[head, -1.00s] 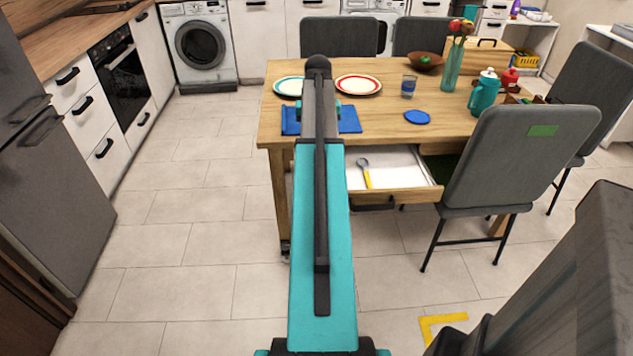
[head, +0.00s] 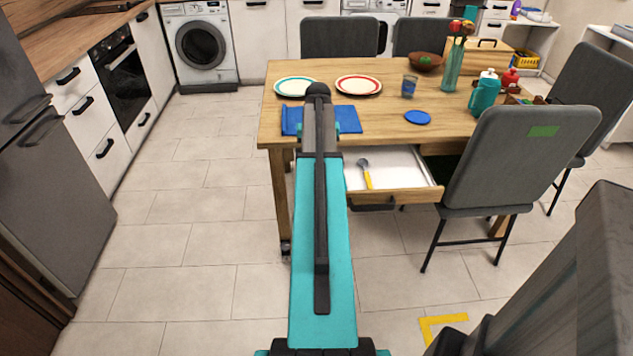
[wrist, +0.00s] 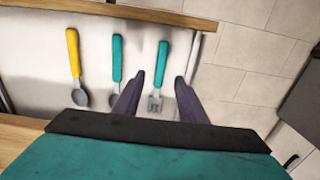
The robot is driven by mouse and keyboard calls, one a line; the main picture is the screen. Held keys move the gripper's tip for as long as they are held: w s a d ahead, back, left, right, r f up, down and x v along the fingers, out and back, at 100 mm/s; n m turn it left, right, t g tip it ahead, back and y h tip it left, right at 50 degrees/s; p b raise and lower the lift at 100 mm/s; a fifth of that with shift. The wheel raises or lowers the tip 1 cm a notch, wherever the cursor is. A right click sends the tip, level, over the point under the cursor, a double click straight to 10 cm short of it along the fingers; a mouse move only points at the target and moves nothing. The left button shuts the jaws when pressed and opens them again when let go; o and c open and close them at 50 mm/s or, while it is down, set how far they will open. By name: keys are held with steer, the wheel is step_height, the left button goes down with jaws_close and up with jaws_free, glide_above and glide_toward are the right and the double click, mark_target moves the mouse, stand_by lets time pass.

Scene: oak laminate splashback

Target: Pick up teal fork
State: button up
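The teal fork (wrist: 162,62) lies in the open drawer in the wrist view, its handle toward the top of the picture and its grey tines lower down. My gripper (wrist: 159,76) is open, with one dark finger on each side of the fork in the picture. I cannot tell how far above the fork the fingers are. In the head view my own arm hides the gripper and the fork.
A teal-handled utensil (wrist: 117,58), probably a spoon, lies close left of the fork. A yellow-handled spoon (wrist: 74,58) lies further left. The open drawer (head: 405,170) juts from under the table (head: 285,135). A grey chair (head: 520,155) stands right of it.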

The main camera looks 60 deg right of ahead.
steer(key=shift+f, duration=0.6)
steer(key=shift+f, duration=0.1)
steer(key=shift+d+f, duration=0.1)
steer(key=shift+f, duration=2.4)
jaws_close()
